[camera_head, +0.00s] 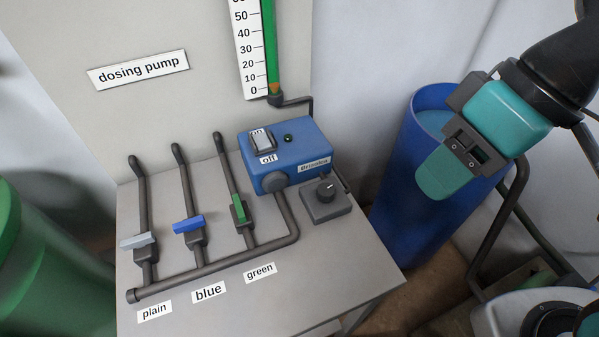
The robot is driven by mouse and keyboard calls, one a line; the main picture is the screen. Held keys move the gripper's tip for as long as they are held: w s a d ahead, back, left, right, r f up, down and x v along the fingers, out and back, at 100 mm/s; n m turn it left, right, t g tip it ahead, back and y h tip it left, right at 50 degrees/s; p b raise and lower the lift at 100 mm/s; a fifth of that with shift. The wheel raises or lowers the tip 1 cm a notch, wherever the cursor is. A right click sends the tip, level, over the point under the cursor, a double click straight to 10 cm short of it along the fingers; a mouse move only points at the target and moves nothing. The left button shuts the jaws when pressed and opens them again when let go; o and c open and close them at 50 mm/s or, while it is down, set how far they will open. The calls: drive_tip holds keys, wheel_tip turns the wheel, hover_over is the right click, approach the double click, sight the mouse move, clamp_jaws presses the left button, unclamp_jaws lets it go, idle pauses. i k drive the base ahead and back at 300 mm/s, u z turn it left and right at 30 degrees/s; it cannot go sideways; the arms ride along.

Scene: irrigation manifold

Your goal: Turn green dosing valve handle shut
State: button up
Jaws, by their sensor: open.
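The green valve handle (239,208) is on the rightmost of three thin pipes, above the "green" label (261,272). It lies roughly in line with its pipe. The blue handle (188,225) and the pale plain handle (138,241) sit crosswise on their own pipes to its left. My gripper (442,178) is at the right, in front of the blue barrel in the picture, well away from the handles. It is open, with nothing seen between its jaws; one finger hides most of the other.
The blue dosing pump (287,155) and a grey knob box (325,200) stand right of the green valve on the grey bench (330,262). A green gauge tube (269,50) rises behind. A blue barrel (405,215) stands right; a green tank (40,265) left.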

sight(241, 215)
drive_tip(key=z, duration=0.45)
drive_tip(key=k, duration=0.5)
drive_tip(key=u, duration=1.2)
drive_tip(key=i, duration=0.5)
